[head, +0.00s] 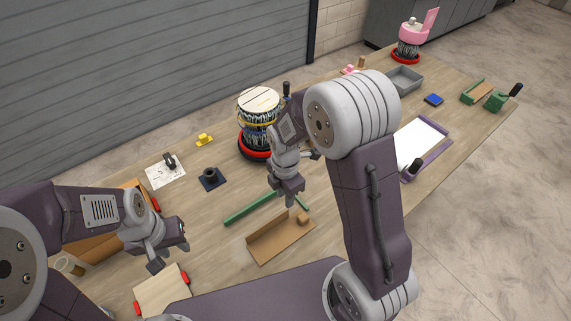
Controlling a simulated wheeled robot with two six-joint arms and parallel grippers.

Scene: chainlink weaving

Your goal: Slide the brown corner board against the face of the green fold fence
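The brown corner board (276,246), an open tan piece with a low upright wall, lies on the table at the lower middle in the head view. A small brown block (303,217) is at its right end. The green fold fence (250,209) is a thin green strip just behind the board, with bare table between them at the left. My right gripper (288,201) points down over the fence and hides part of it; whether its fingers are apart is unclear. My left gripper (168,258) is open and empty, left of the board.
A wooden board with red handles (162,290) lies below my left gripper. A black holder (211,178), a yellow piece (204,140) and a wire-filled drum (258,118) stand farther back. A purple-edged white tray (421,142) is at right.

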